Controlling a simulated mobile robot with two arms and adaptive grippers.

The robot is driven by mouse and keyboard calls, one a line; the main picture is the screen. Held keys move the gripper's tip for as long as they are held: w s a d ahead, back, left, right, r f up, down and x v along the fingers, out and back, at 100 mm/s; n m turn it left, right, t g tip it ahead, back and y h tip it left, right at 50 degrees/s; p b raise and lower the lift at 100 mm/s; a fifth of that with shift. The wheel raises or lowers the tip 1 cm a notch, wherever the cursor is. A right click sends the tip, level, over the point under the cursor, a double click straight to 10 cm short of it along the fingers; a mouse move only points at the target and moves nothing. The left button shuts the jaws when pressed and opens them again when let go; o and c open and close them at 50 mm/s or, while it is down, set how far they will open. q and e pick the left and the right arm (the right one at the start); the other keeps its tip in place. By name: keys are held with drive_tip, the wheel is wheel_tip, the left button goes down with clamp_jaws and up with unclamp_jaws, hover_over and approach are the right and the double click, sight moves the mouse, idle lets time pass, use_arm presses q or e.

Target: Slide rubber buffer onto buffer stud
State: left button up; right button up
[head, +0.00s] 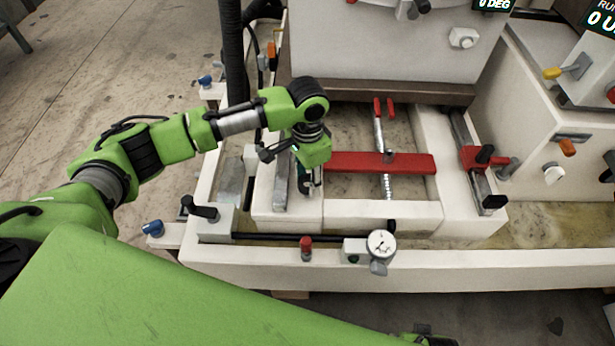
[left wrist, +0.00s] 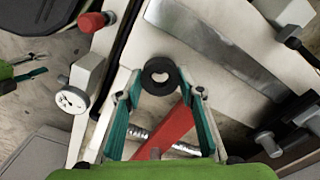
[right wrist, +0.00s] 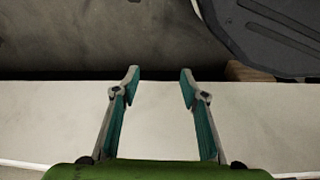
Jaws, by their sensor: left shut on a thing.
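The rubber buffer (left wrist: 160,76) is a black ring with a pale hole, between the fingertips of my left gripper (left wrist: 160,84) in the left wrist view. My left gripper (head: 309,192) is shut on it and points down over the white slide frame, just left of the red crossbar (head: 350,162). In the head view the fingers hide the ring. The buffer stud cannot be told apart for certain in any view; the gripper may cover it. My right gripper (right wrist: 158,80) is open and empty above a pale surface in the right wrist view.
A dial gauge (head: 381,245) and a red-capped post (head: 306,246) stand on the front edge. A threaded screw (head: 387,186) passes the crossbar. A black-handled clamp (head: 203,210) stands at the left and a red clamp (head: 476,158) at the right. A large pale housing (head: 390,50) rises behind.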

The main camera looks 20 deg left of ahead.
drive_tip(key=shift+s+f, duration=0.5)
drive_tip(key=shift+f, duration=0.4)
use_arm(q)
drive_tip(key=shift+p, duration=0.35)
use_arm(e)
drive_tip(key=shift+w, duration=0.15)
drive_tip(key=shift+s+d+f, duration=0.1)
drive_tip(key=shift+s+f, duration=0.25)
drive_tip(key=shift+f, duration=0.25)
drive_tip(key=shift+f, duration=0.1)
use_arm(q)
drive_tip(key=shift+p, duration=0.45)
use_arm(e)
drive_tip(key=shift+s+d+f+g, duration=0.1)
drive_tip(key=shift+s+f+g, duration=0.2)
drive_tip(key=shift+s+f, duration=0.85)
drive_tip(key=shift+f, duration=0.15)
drive_tip(key=shift+w, duration=0.2)
